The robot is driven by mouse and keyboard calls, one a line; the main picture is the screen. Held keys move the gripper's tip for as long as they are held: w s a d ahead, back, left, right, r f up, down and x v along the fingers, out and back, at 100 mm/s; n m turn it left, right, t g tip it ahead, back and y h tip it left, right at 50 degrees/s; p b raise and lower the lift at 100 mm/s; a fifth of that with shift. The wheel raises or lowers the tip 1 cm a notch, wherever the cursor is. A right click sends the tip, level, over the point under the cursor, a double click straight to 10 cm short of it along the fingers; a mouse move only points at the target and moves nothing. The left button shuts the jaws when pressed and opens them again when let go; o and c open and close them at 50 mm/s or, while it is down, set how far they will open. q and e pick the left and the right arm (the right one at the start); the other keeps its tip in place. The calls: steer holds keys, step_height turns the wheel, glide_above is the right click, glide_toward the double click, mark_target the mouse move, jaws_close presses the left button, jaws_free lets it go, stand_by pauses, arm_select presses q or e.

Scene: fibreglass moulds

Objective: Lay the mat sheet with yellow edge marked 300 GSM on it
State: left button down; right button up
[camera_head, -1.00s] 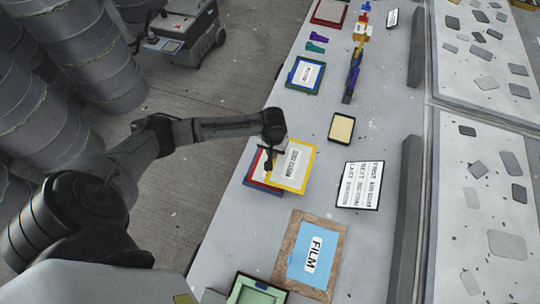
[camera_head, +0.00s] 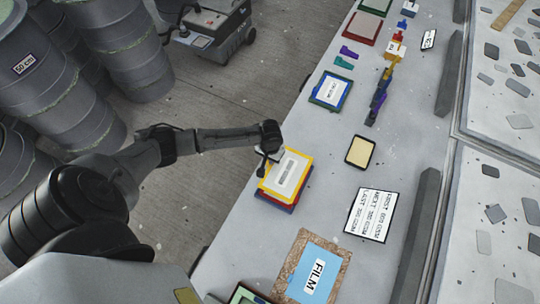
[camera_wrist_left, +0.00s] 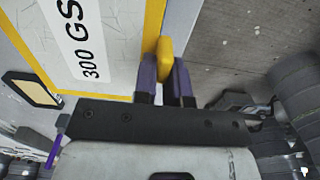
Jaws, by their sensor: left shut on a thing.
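The mat sheet with the yellow edge (camera_head: 300,158) lies over a stack with red and blue edges (camera_head: 275,204) on the bench. The wrist view shows its yellow edge (camera_wrist_left: 153,30) and a white label reading "300 GS", cut off by the frame. My left gripper (camera_head: 264,167) is at the sheet's left side. In the wrist view its dark purple fingers (camera_wrist_left: 165,78) are shut on a yellow tab of the sheet. The sheet roughly lines up with the stack; I cannot tell whether it touches it. My right gripper is not in view.
A lettered white card (camera_head: 370,214) lies to the right, with a small dark-rimmed yellow tray (camera_head: 360,151) above it. A blue FILM sheet (camera_head: 318,272) lies on a brown board nearer me. A grey bar (camera_head: 417,230) runs along the right. Bench surface between these is clear.

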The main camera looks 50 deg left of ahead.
arm_select(q)
steer(key=shift+r+p, duration=0.2)
steer(key=shift+p, duration=0.15)
step_height(320, 180, down, 5)
steer(key=shift+b, duration=1.1)
steer(key=shift+f+b, duration=0.45)
steer(key=shift+f, duration=0.6)
steer(key=shift+f, duration=0.2)
steer(key=shift+p, duration=0.6)
steer(key=shift+f, duration=0.5)
